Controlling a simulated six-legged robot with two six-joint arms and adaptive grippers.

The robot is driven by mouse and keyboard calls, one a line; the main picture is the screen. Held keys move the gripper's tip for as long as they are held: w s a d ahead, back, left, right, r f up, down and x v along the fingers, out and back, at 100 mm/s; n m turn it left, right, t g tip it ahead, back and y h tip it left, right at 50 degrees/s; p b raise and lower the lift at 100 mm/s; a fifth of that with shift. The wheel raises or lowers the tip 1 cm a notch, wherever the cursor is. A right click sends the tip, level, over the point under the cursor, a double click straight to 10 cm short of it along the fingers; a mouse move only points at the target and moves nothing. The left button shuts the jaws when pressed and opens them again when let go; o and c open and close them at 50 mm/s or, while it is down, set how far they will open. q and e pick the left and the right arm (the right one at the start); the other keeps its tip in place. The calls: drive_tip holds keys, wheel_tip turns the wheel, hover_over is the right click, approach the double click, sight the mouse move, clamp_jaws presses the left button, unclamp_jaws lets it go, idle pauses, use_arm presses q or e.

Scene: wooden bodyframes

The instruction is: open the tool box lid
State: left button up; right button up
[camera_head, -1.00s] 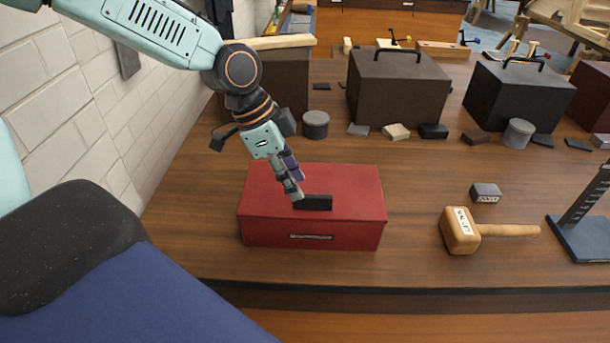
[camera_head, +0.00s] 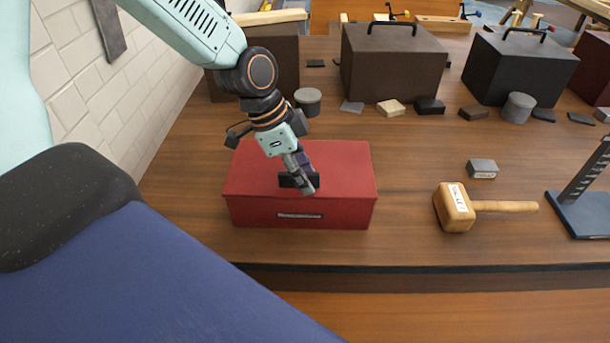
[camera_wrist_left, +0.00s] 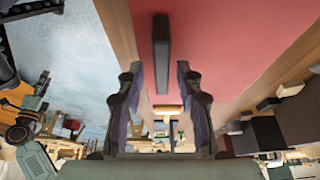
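The red tool box (camera_head: 300,167) sits on the wooden bench with its lid down. A black handle (camera_head: 290,181) is on the lid near the front edge; the gripper partly covers it in the head view. My left gripper (camera_head: 308,189) is over the front part of the lid, close to the handle. In the left wrist view, my left gripper's fingers (camera_wrist_left: 160,76) are spread apart with nothing between them. The dark handle (camera_wrist_left: 161,50) lies just ahead of the fingertips, lined up with the gap, against the red lid (camera_wrist_left: 225,45). My right gripper is not in view.
A wooden mallet (camera_head: 455,207) and a small dark block (camera_head: 482,168) lie right of the box. A dark blue stand (camera_head: 585,212) is farther right. Large dark boxes (camera_head: 393,65) and small blocks line the back. The bench front edge is close to the tool box.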

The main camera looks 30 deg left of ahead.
use_arm(q)
drive_tip(key=shift+s+a+f, duration=0.15)
drive_tip(key=shift+s+a, duration=0.3)
drive_tip(key=shift+a, duration=0.35)
drive_tip(key=shift+w+d, duration=0.5)
drive_tip(key=shift+d, duration=0.25)
drive_tip(key=c, duration=0.4)
drive_tip(key=shift+s+a, duration=0.3)
drive_tip(key=shift+a, duration=0.15)
clamp_jaws()
